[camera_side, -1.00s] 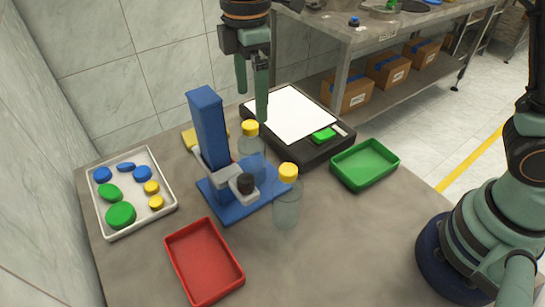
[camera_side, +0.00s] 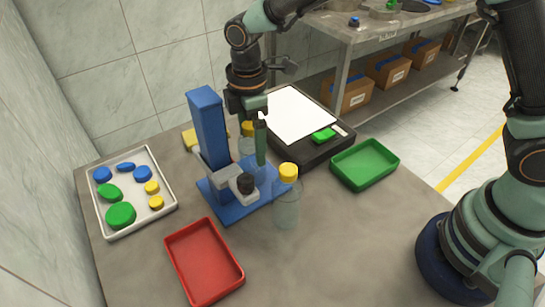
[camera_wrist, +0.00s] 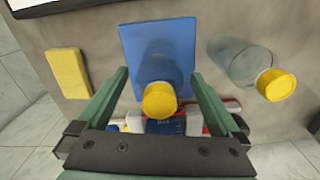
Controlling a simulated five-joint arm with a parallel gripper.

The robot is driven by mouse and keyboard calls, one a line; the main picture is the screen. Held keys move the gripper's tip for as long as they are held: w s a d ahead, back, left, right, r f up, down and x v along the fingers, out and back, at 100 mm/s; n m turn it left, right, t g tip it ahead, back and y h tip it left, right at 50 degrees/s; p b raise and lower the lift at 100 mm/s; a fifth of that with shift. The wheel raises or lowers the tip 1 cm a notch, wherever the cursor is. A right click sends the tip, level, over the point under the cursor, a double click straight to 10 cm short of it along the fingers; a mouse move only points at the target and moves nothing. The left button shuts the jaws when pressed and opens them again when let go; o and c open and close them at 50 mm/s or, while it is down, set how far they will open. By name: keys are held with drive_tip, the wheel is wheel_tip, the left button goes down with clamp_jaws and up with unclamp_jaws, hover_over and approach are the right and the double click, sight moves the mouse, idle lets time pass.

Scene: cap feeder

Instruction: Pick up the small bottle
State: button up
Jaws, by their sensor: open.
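Two clear bottles with yellow caps are in view. One bottle (camera_side: 247,144) stands at the blue base of the press, partly hidden by my gripper (camera_side: 254,152) in the side view. In the wrist view this bottle (camera_wrist: 159,72) shows between the two green fingers of my gripper (camera_wrist: 160,76), with its cap towards the camera. My gripper is open around it, and I cannot tell whether a finger touches it. The other bottle (camera_side: 287,208) stands upright on the table in front of the press; it also shows at right in the wrist view (camera_wrist: 237,62).
The blue press (camera_side: 208,125) rises beside the bottle. A white tray (camera_side: 137,228) of caps is at left, a red tray (camera_side: 205,265) in front, a green tray (camera_side: 365,166) at right. A black device (camera_side: 318,149) with a white top is behind. A yellow block (camera_wrist: 70,73) lies nearby.

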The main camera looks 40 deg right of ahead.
drive_tip(key=shift+c, duration=0.3)
clamp_jaws()
drive_tip(key=shift+r, duration=0.1)
